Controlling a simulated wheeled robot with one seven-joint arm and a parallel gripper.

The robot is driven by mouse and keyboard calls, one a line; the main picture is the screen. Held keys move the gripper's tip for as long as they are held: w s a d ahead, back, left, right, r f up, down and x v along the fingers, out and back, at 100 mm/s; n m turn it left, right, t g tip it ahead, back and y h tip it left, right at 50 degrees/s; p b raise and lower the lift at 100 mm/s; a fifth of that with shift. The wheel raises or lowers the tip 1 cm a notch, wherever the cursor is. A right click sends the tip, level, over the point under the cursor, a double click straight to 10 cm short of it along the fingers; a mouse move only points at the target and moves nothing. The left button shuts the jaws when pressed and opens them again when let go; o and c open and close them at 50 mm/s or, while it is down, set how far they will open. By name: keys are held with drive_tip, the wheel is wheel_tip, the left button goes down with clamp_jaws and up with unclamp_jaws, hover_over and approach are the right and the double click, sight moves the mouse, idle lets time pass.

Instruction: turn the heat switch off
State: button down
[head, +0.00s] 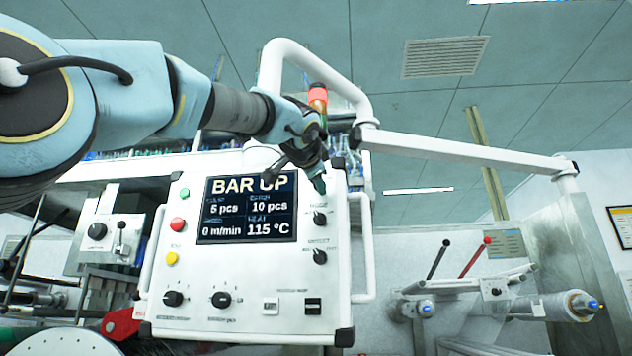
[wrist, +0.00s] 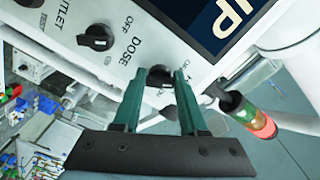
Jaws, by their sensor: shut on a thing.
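The heat switch appears to be the black rotary knob (wrist: 160,77) at the top of the panel's right column, above the DOSE knob. Its own label is mostly hidden. In the wrist view my gripper (wrist: 164,74) has one green finger on each side of this knob and is shut on it. In the head view my gripper (head: 318,182) is at the upper right of the white control panel (head: 260,318) and hides the knob. The panel display (head: 248,207) reads BAR UP, 5 pcs, 10 pcs, 0 m/min and 115 °C.
The DOSE knob (head: 319,218) and OUTLET knob (head: 320,256) sit just below my gripper. Red, green and yellow buttons line the panel's left side. A signal lamp (head: 318,95) and white support tube (head: 285,50) stand close behind my gripper. A side handle (head: 368,250) is at right.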

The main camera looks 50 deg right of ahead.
drive_tip(key=shift+c, duration=2.2)
unclamp_jaws()
drive_tip(key=b+v, duration=0.3)
drive_tip(key=v, duration=0.7)
drive_tip(key=shift+s+a+b, duration=0.2)
drive_tip(key=shift+a+b, duration=0.1)
drive_tip(key=shift+b, duration=0.05)
drive_tip(key=shift+f, duration=0.15)
